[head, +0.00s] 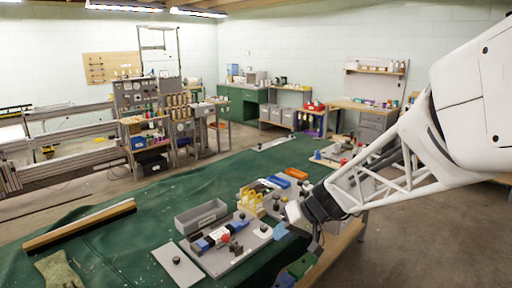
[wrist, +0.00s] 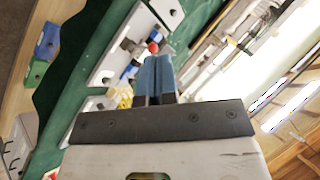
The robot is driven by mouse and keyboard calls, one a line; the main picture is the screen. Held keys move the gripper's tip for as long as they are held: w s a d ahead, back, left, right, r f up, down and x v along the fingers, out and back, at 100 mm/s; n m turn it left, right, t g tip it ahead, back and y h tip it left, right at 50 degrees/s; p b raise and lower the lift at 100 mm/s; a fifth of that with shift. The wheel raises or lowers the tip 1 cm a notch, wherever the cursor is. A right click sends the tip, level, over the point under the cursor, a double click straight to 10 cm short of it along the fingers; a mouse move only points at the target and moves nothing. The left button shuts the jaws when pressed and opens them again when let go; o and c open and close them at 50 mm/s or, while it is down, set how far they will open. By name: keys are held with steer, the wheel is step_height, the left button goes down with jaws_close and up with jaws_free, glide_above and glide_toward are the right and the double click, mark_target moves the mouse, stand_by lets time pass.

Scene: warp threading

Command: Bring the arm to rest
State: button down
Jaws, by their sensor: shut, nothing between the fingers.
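My arm reaches in from the right in the head view. My gripper (head: 281,231) hangs over the right edge of a grey board (head: 225,262) on the green-covered bench. Its blue fingers are together and empty, and they also show in the wrist view (wrist: 155,72). On the board are a blue and dark fitting (head: 210,241), a red ball-like knob (head: 225,238) and several dark knobs. The red knob appears just beyond the fingertips in the wrist view (wrist: 153,47); I cannot tell the gap.
A grey open bin (head: 201,217), a small grey plate with a black knob (head: 178,265) and yellow pieces (head: 252,201) lie near the board. An orange tray (head: 297,173) is farther back. A wooden bar (head: 80,224) and a glove (head: 60,272) lie at left. Green cloth between is clear.

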steer(key=s+d+r+m+h, duration=0.1)
steer(key=s+d+h, duration=0.2)
steer(key=s, duration=0.5)
steer(key=s+d+r+m+t+h, duration=0.1)
steer(key=s+d+r+h, duration=0.1)
steer(key=s+d, duration=0.3)
steer(key=s+d+r+m+h, duration=0.1)
steer(key=s+d+h, duration=0.2)
steer(key=s, duration=0.8)
steer(key=shift+s+d+r+m+h, duration=0.15)
steer(key=shift+d+r+m+h, duration=0.25)
steer(key=shift+h, duration=0.2)
stand_by(0.4)
